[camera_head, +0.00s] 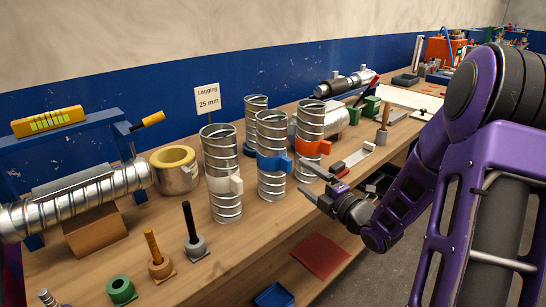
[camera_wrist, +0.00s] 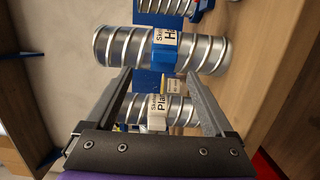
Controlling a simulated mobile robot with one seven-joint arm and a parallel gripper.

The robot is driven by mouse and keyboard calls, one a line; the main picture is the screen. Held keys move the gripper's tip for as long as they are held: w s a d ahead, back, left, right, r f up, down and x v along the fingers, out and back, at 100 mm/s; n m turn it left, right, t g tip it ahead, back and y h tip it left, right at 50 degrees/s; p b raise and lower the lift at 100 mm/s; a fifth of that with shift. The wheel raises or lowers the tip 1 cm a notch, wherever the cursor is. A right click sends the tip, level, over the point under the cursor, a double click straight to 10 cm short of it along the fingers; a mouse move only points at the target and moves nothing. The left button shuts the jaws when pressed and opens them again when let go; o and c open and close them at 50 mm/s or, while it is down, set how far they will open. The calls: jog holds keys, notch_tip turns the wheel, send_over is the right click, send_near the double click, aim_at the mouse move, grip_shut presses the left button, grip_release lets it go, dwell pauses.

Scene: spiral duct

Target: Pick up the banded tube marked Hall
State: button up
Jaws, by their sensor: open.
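The Hall tube is a ribbed silver duct with a blue band (camera_head: 272,160), upright in the middle of the tube group. In the wrist view it lies sideways across the upper part, with its blue band and label (camera_wrist: 165,50) facing me; the label is partly readable as "Ha". A tube with a pale band (camera_head: 222,183) stands left of it; its label reads "Plan" in the wrist view (camera_wrist: 175,108), seen beyond and between my fingers. My gripper (camera_head: 308,182) is open and empty, right of the blue-banded tube and apart from it.
An orange-banded tube (camera_head: 312,145) stands close to the right of the Hall tube, and another tube (camera_head: 255,105) stands behind. Pegs (camera_head: 191,235) on small bases are at front left. A red mat (camera_head: 320,257) and a blue tray (camera_head: 273,296) lie near the front.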

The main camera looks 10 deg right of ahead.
aim_at(290, 167)
jog(key=shift+d+f+p+x, duration=0.1)
jog(key=shift+f+p+x, duration=0.1)
jog(key=shift+x, duration=1.55)
jog(key=shift+d+f+p+x, duration=0.1)
jog(key=shift+d+p+x, duration=0.1)
jog(key=shift+x, duration=1.55)
grip_shut()
